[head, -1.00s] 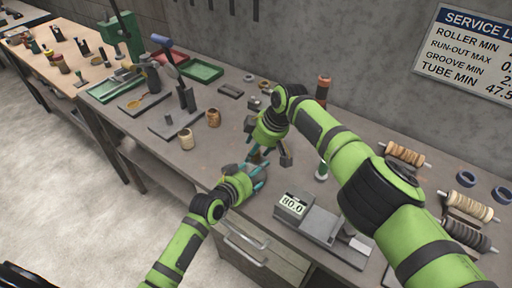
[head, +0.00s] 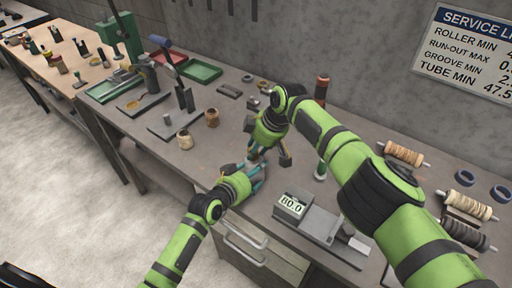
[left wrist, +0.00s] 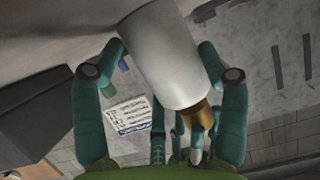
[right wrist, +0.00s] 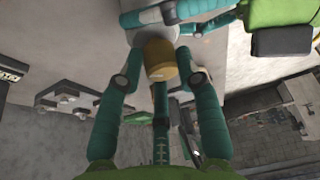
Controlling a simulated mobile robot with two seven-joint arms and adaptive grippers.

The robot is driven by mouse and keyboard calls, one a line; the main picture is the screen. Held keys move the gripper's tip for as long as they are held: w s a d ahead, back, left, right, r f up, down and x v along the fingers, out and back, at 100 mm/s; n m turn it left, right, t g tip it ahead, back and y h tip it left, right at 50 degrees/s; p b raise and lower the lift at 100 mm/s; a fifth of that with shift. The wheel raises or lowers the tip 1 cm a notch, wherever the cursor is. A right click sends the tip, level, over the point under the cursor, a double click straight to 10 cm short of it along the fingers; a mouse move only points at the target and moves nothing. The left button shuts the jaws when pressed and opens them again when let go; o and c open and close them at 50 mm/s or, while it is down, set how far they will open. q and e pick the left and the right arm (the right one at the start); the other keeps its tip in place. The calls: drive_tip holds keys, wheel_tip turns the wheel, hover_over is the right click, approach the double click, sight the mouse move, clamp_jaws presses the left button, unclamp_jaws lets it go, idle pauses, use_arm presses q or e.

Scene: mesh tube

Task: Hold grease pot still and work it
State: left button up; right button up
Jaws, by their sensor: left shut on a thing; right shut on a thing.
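The grease pot has a white cylindrical body (left wrist: 165,55) and a brass-coloured end (left wrist: 198,116). In the left wrist view the body lies tilted between the fingers of my left gripper (left wrist: 165,85), which is shut on it. In the right wrist view the brass end (right wrist: 160,60) sits between the fingers of my right gripper (right wrist: 160,75), which is shut on it, with the white body (right wrist: 150,36) beyond. In the head view my left gripper (head: 257,172) and right gripper (head: 260,155) meet near the bench's front edge and mostly hide the pot.
A scale reading 80.0 (head: 291,206) stands right of the grippers on the grey bench (head: 210,160). Wound rollers (head: 470,208) lie at the right.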

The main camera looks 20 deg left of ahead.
drive_tip(key=shift+s+a+m, duration=0.3)
drive_tip(key=shift+s+a, duration=0.1)
drive_tip(key=shift+a, duration=0.05)
drive_tip(key=m+t, duration=0.1)
drive_tip(key=m, duration=0.1)
drive_tip(key=shift+s+m, duration=0.1)
drive_tip(key=shift+m, duration=0.3)
drive_tip(key=m+t, duration=0.1)
drive_tip(key=m, duration=0.1)
drive_tip(key=m+h, duration=0.1)
drive_tip(key=m, duration=0.1)
drive_tip(key=shift+t+h, duration=0.3)
drive_tip(key=shift+t, duration=0.1)
drive_tip(key=shift+m, duration=0.8)
drive_tip(key=shift+t+h, duration=0.3)
drive_tip(key=o, duration=1.1)
drive_tip(key=shift+w, duration=0.2)
drive_tip(key=shift+d, duration=0.15)
